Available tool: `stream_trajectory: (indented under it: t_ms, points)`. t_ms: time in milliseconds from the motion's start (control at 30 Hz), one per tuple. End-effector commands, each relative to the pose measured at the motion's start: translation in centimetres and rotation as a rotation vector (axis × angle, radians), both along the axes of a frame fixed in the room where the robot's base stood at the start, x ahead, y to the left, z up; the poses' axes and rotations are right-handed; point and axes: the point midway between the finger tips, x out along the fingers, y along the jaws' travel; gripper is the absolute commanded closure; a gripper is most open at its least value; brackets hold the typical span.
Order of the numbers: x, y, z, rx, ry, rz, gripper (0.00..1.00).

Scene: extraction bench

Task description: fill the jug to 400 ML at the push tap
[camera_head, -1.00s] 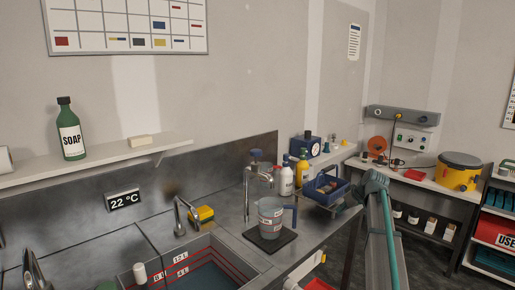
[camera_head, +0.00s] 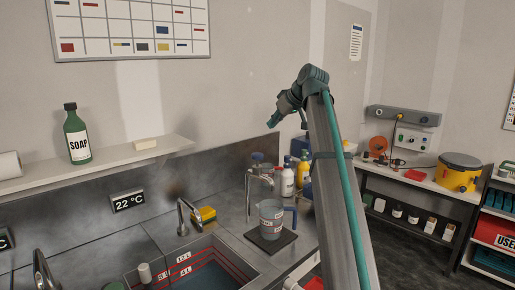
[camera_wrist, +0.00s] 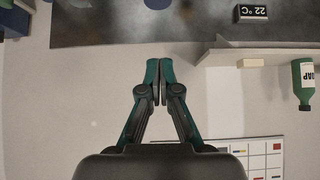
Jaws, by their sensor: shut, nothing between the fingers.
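The clear jug (camera_head: 270,222) with a blue handle and a label stands upright on a dark mat (camera_head: 286,243) at the right end of the sink counter. I cannot tell the liquid level in the jug. My gripper (camera_head: 270,122) is in the air above the tap, near the wall, and apart from both. In the wrist view my gripper (camera_wrist: 156,72) has its fingers together, shut and empty.
A sink basin (camera_head: 190,262) with a second faucet (camera_head: 181,214) and a yellow sponge (camera_head: 204,214) lies left of the jug. White and yellow bottles (camera_head: 287,178) stand behind it. A shelf (camera_head: 110,160) with a soap bottle (camera_head: 76,134) is on the wall.

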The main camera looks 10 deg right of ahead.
Motion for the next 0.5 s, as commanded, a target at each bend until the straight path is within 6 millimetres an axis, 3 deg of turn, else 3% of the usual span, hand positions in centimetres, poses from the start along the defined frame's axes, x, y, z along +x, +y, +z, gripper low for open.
stream_trajectory:
  t_ms: [500]
  points:
    - [0.89, 0.47, -1.08, -0.001, 0.001, 0.000, 1.00]
